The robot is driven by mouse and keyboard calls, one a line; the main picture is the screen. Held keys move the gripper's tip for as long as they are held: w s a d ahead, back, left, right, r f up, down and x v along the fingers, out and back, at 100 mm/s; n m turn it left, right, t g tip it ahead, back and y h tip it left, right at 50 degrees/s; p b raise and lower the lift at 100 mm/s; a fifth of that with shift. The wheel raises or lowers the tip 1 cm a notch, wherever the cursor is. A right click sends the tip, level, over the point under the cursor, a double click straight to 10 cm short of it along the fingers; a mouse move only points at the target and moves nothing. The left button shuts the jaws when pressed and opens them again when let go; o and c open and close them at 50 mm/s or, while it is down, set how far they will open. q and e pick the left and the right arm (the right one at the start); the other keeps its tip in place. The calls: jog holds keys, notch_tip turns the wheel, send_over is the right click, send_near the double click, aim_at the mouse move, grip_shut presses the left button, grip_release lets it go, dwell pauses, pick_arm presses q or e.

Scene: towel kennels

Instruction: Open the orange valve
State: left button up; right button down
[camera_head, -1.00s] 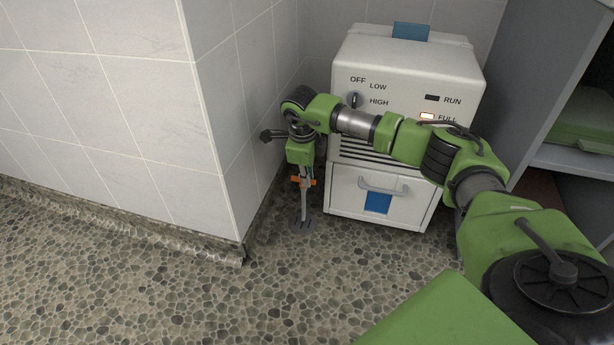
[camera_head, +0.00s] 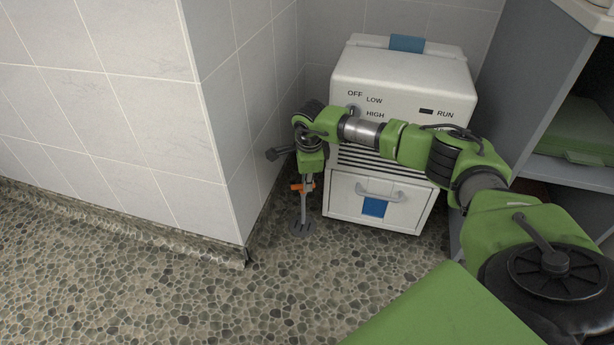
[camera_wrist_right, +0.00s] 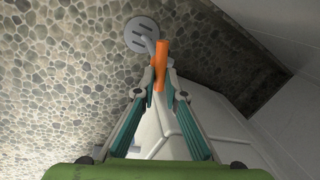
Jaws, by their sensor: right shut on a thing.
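The orange valve (camera_head: 297,187) is a small orange handle low down in the corner, between the tiled wall and the white machine. It also shows in the right wrist view (camera_wrist_right: 161,66), where the handle stands between the fingertips. My right gripper (camera_head: 304,184) reaches down from above and is shut on the orange handle; the fingertips (camera_wrist_right: 160,84) meet around its lower part. A grey pipe runs from the valve to a round slotted floor drain (camera_wrist_right: 141,35). My left gripper is not in view.
The white machine (camera_head: 385,205) with a drawer and a blue label stands just right of the valve. The tiled wall corner (camera_head: 232,160) is close on the left. A grey shelf unit (camera_head: 535,90) holds a green item at right. The pebbled floor in front is clear.

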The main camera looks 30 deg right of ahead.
jog(key=shift+w+n+p, duration=0.1)
jog(key=shift+n+p, duration=0.35)
jog(key=shift+n, duration=0.45)
jog(key=c, duration=2.1)
grip_release()
notch_tip(320, 180, up, 12)
jog(key=s, duration=0.2)
jog(key=shift+s+a, duration=0.15)
jog(key=shift+a, duration=0.15)
jog(key=shift+f, duration=0.15)
